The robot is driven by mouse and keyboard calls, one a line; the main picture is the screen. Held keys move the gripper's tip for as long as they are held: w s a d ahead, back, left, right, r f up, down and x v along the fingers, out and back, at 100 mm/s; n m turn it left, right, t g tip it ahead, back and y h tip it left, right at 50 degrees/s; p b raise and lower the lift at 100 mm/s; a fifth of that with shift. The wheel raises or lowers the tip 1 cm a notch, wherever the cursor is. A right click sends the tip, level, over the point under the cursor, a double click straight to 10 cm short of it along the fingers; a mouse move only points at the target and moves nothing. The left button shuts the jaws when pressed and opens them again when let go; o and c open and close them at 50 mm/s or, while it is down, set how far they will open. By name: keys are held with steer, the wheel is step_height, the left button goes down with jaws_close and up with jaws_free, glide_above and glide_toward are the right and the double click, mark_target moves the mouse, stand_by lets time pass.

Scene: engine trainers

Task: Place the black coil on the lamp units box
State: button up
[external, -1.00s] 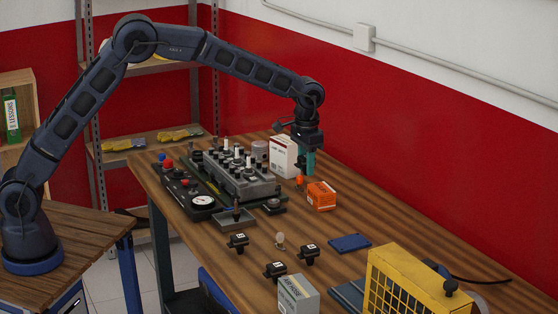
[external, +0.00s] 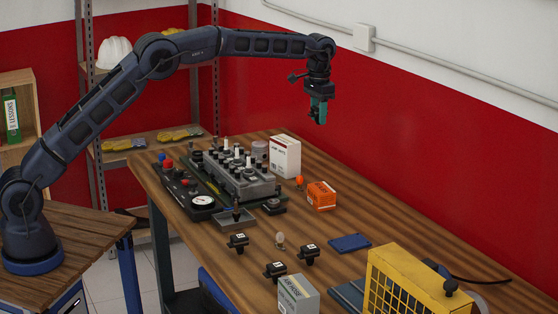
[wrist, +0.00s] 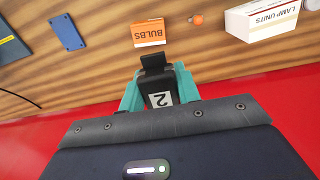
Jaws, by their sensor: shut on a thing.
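My gripper (external: 318,112) hangs in the air above the back of the workbench, well clear of it. In the wrist view its teal fingers (wrist: 160,92) are shut on a black coil (wrist: 157,66) with a white label marked 2. The coil is hard to make out in the external view. The white lamp units box (external: 285,156) stands upright near the bench's back edge, below and left of my gripper. It also shows at the upper right of the wrist view (wrist: 262,20). I see no coil on its top.
An orange bulbs box (external: 321,195) and a small orange bulb (external: 299,181) sit near the lamp units box. An engine trainer (external: 236,172) stands to its left. Several labelled black parts (external: 309,254), a blue plate (external: 349,243) and a yellow caged unit (external: 408,285) lie nearer.

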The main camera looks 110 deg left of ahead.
steer(key=s+a+r, duration=0.2)
steer(key=s+a, duration=0.1)
steer(key=a, duration=0.3)
steer(key=s+a+r, duration=0.2)
steer(key=s+a, duration=0.1)
steer(key=a, duration=0.2)
step_height(320, 180, up, 3)
glide_above(286, 139)
step_height(286, 139, down, 20)
steer(key=o, duration=1)
steer(key=shift+f, duration=0.15)
steer(key=shift+o, duration=0.2)
step_height(286, 139, up, 12)
